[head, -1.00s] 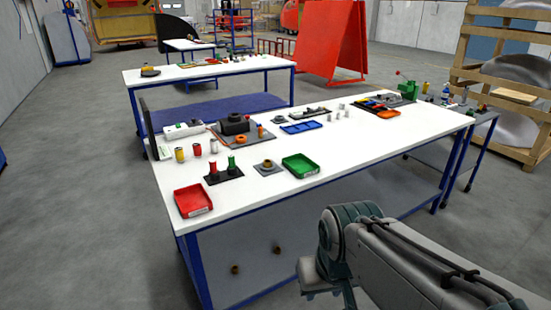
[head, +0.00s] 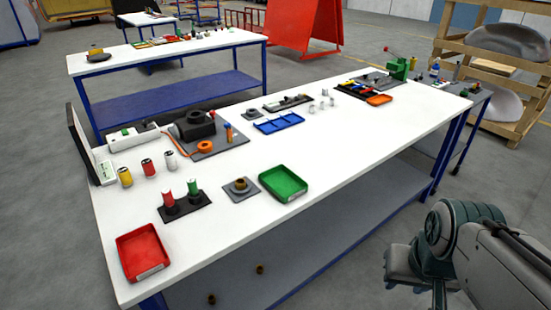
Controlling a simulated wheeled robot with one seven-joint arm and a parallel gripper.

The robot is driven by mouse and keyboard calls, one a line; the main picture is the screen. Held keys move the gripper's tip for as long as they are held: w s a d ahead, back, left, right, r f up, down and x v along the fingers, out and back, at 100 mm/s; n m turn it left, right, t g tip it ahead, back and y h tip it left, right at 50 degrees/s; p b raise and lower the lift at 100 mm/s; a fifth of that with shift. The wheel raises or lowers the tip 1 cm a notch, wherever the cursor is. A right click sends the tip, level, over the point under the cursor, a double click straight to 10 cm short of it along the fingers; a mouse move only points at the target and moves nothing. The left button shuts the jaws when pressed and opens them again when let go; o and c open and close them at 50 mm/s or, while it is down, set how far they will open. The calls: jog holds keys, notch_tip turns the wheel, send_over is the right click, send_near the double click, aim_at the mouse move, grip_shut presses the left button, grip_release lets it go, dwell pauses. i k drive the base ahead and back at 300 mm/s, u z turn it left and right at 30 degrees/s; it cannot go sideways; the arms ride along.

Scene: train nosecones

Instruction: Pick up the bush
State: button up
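Two small brown, bush-like cylinders sit on the grey surface under the front of the white table: one bush (head: 260,268) and, nearer the front, another (head: 211,299). A brass ring-shaped part (head: 240,185) also sits on a small grey plate on the tabletop; I cannot tell which of these the task means. My gripper (head: 408,266) is at the lower right, in front of the table and apart from all of these parts. Its fingers are not clearly visible, so its opening is hidden.
The white table (head: 350,135) carries a red tray (head: 142,252), a green tray (head: 283,184), a blue tray (head: 279,123), red and green cylinders on a dark base (head: 185,205) and several small cans. A second table (head: 170,50) stands behind. Grey floor is open at left.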

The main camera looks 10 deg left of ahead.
aim_at(241, 185)
jog(key=u, duration=0.05)
jog(key=i, duration=0.7)
jog(key=u, duration=1)
jog(key=i, duration=0.65)
jog(key=u, duration=0.6)
